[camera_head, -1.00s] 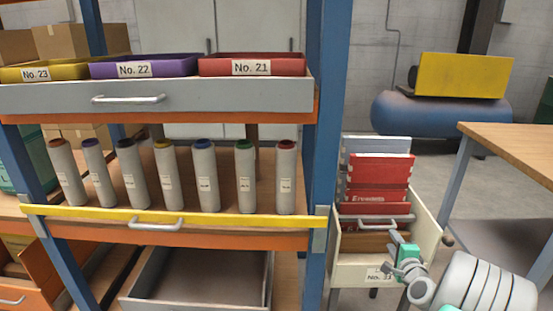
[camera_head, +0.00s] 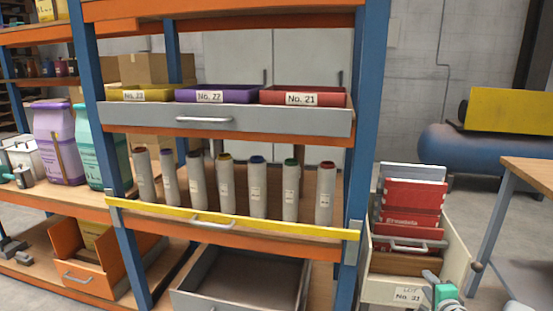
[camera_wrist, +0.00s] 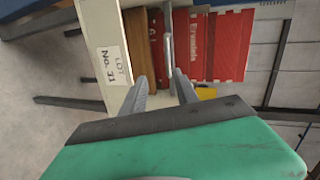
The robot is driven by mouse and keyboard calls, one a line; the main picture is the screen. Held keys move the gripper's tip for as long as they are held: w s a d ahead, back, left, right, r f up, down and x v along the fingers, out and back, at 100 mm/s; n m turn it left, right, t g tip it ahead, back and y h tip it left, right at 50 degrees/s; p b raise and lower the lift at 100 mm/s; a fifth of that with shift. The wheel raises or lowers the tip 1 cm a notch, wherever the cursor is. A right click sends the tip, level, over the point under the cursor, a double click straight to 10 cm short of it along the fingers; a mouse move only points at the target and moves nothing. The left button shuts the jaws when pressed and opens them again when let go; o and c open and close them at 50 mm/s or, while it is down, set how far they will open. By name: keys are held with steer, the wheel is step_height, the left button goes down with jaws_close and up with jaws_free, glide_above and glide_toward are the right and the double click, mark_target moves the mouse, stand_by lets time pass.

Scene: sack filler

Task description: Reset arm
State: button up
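My gripper shows green at the bottom right of the head view (camera_head: 441,293), in front of the cream drawer box (camera_head: 455,268) and partly cut off by the frame edge. In the wrist view my two grey fingers (camera_wrist: 161,88) stand apart with nothing seen between them. The gap between fingertips and handle cannot be judged.
A blue-posted rack holds a grey drawer (camera_head: 225,120) with labelled trays and several grey cylinders (camera_head: 258,188) behind a yellow rail (camera_head: 235,219). An open grey drawer (camera_head: 245,280) is below. A wooden table (camera_head: 530,171) stands right. Floor shows between box and table.

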steer(key=s+a+r+n+g+y+p, duration=0.1)
steer(key=a+r+n+g+y+p, duration=0.15)
steer(key=a+r+n+p, duration=0.6)
steer(key=s+a+r+n+g+y+p, duration=0.25)
steer(key=a+r+p, duration=0.25)
steer(key=a+r, duration=0.65)
steer(key=s+a+r+n+g+h+p, duration=0.1)
steer(key=s+a+r+n+g+p, duration=0.2)
steer(key=s+a, duration=0.4)
steer(key=s+a+r+n+g+h+p, duration=0.1)
steer(key=s+a+r+n+g+p, duration=0.2)
steer(key=s, duration=0.9)
steer(key=a+r+n+p, duration=0.2)
steer(key=a+r+p, duration=0.1)
steer(key=a+p, duration=0.1)
steer(key=shift+s+r, duration=0.2)
